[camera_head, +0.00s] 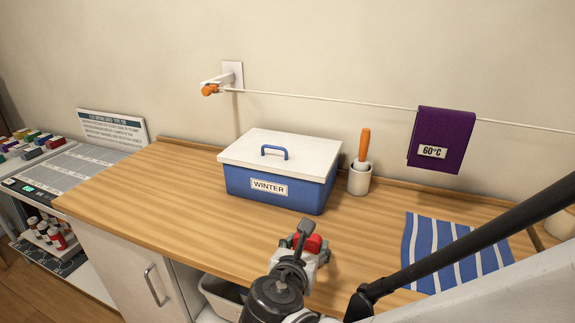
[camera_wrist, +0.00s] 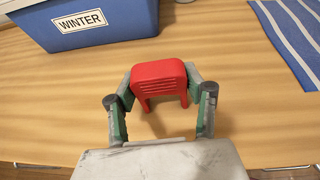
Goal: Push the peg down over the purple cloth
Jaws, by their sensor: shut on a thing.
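The purple cloth (camera_head: 442,138) hangs over the line on the wall at the right, with a "60°C" label on its front. A red peg (camera_wrist: 160,82) with two prongs is between the fingers of my gripper (camera_wrist: 160,90) in the wrist view. In the head view the red peg (camera_head: 308,243) shows partly behind the wrist. My gripper (camera_head: 308,250) is shut on it, over the front part of the counter, well below and to the left of the cloth.
A blue "WINTER" box (camera_head: 275,185) with a white lid stands mid-counter. A white cup (camera_head: 359,181) with an orange-handled tool stands right of it. A striped blue cloth (camera_head: 455,252) lies at the right. The line (camera_head: 320,100) runs from a wall bracket (camera_head: 225,80).

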